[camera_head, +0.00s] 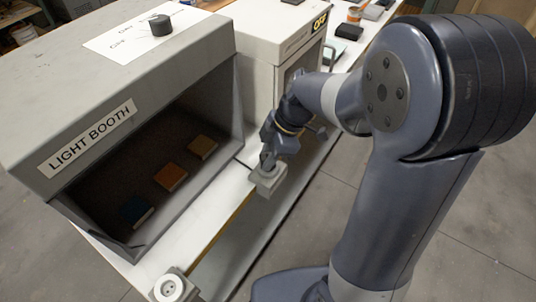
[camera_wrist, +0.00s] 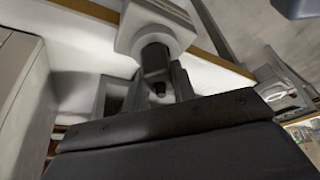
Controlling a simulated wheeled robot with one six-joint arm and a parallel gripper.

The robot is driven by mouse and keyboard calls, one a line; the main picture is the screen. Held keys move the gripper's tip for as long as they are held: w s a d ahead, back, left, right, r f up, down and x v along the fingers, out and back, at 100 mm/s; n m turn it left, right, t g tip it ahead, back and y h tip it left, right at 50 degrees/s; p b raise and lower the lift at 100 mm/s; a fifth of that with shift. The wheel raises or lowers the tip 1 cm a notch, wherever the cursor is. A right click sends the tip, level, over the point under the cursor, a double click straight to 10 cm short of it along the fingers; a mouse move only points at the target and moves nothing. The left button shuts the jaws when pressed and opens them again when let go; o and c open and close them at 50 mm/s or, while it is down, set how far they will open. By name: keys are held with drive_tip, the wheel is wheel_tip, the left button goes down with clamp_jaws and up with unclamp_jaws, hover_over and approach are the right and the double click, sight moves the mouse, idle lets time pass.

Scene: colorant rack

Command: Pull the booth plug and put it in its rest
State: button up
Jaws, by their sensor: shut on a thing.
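The dark plug (camera_wrist: 154,60) is between the fingers of my gripper (camera_wrist: 148,88) in the wrist view. My gripper is shut on it. The plug's far end meets a pale grey block (camera_wrist: 130,33) at the bench edge; I cannot tell how deep it sits. In the head view my gripper (camera_head: 268,158) is just above this grey block (camera_head: 268,179), and the plug is mostly hidden. A round pale socket (camera_head: 170,288) with small holes, on another grey block, is at the bottom and holds no plug. The grey light booth (camera_head: 88,137) stands at the left.
Blue (camera_head: 137,211), orange (camera_head: 170,176) and tan (camera_head: 202,147) blocks lie inside the booth. A black knob (camera_head: 160,25) is on its top. A pale cabinet marked OFF (camera_head: 262,40) stands behind. Open floor lies right of the bench.

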drive_tip(key=o, duration=1.1)
drive_tip(key=v, duration=1)
drive_tip(key=shift+d+r+b, duration=0.2)
drive_tip(key=shift+r+b, duration=0.1)
drive_tip(key=shift+f, duration=0.1)
drive_tip(key=x, duration=1)
drive_tip(key=shift+a+f+p, duration=0.25)
drive_tip(key=shift+p, duration=0.1)
drive_tip(key=shift+r+p, duration=0.6)
drive_tip(key=shift+f, duration=0.1)
